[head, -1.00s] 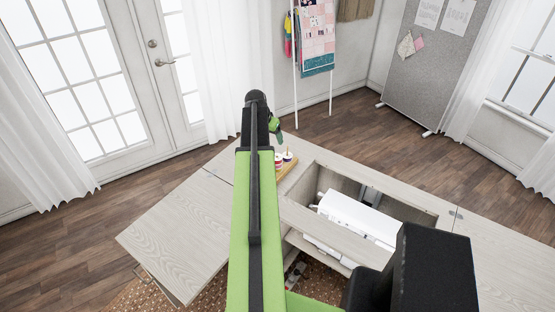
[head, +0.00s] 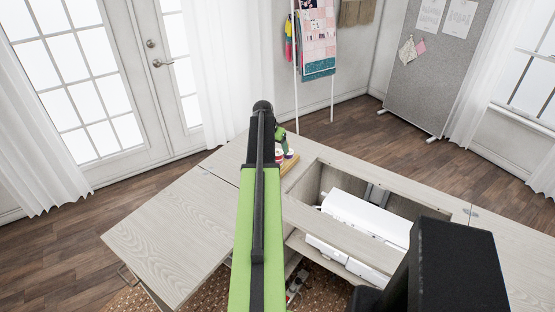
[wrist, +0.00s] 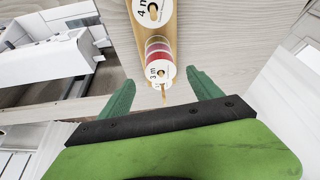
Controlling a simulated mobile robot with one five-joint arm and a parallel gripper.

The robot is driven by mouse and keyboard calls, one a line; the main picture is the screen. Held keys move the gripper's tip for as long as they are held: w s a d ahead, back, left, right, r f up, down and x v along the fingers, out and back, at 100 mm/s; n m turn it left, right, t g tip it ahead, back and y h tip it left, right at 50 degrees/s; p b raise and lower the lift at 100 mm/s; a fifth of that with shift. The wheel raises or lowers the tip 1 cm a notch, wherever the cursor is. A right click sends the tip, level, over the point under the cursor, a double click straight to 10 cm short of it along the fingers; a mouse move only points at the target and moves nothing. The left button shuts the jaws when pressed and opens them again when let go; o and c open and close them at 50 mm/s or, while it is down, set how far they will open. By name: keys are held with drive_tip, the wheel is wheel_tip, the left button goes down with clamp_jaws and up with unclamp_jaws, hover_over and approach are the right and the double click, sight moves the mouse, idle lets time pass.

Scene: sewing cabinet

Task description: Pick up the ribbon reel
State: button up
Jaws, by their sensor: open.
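Ribbon reels with white labelled ends stand on a wooden holder (wrist: 178,14). In the wrist view the nearest reel (wrist: 159,71) is marked "3 m" and shows red and yellowish ribbon around its side. A second reel (wrist: 151,10) marked "4 m" lies beyond it, cut by the top edge. My gripper (wrist: 161,76) is open, its green fingers apart to the left and right of the nearest reel's end. I cannot tell whether they touch it. In the head view the reels (head: 289,155) are small beside my gripper (head: 281,134) and partly hidden by my arm.
The pale wooden cabinet top (head: 180,215) has free room on the left. To the right of the reels is an open well with a raised edge, holding a white sewing machine (head: 365,217). A quilt rack (head: 332,95) and a grey pinboard (head: 430,75) stand behind.

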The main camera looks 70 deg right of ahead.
sight(277, 151)
drive_tip(key=b+x, duration=0.2)
drive_tip(key=x, duration=0.2)
drive_tip(key=shift+w, duration=0.1)
drive_tip(key=shift+a+r, duration=0.1)
drive_tip(key=shift+r, duration=0.05)
drive_tip(key=c, duration=1.4)
